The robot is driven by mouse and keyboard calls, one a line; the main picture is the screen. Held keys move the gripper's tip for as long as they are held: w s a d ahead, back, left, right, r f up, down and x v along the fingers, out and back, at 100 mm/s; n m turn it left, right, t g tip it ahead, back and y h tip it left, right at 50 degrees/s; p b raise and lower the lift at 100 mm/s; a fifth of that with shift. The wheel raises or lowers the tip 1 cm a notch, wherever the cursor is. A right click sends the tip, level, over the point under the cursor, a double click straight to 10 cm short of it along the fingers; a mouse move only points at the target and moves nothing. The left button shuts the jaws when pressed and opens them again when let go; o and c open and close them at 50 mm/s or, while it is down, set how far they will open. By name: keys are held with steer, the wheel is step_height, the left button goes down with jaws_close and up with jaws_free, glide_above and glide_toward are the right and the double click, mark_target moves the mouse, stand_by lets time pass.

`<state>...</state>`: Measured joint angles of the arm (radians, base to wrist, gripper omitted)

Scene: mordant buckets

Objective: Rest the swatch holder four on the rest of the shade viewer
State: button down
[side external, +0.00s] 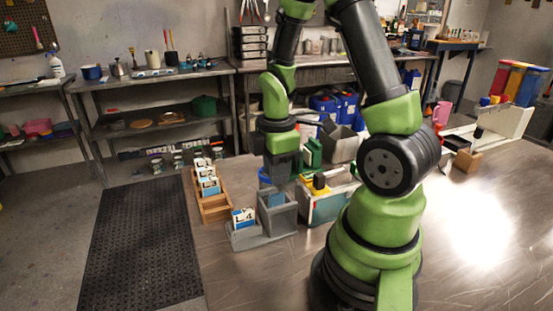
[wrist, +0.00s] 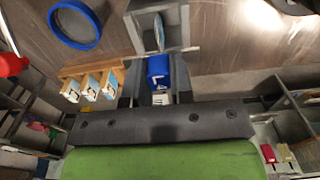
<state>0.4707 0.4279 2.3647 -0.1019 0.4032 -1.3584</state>
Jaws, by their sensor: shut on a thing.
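The swatch holder four (side external: 243,217), with a blue and white face and dark marks, is at the low grey rest (side external: 246,239) of the shade viewer. The grey box of the viewer (side external: 290,219) stands right beside it with a blue swatch inside. In the wrist view the holder (wrist: 158,72) lies between the grey fingers of my gripper (wrist: 157,82), in line with the viewer's box (wrist: 186,14). My gripper (side external: 285,172) points down in the side view and is shut on the holder. The finger contact is not clear, nor whether the holder touches the rest.
A wooden rack (side external: 214,208) with several other swatch holders stands close by on the left. A blue round vessel (wrist: 75,43) stands near the viewer. A pale box with coloured tops (side external: 325,207) is to the right. The table's front right is clear.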

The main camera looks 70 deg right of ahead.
steer(key=shift+f, duration=1.8)
steer(key=c, duration=0.9)
jaws_free()
steer(key=shift+r, duration=0.1)
step_height(320, 180, up, 10)
steer(key=shift+f, duration=0.15)
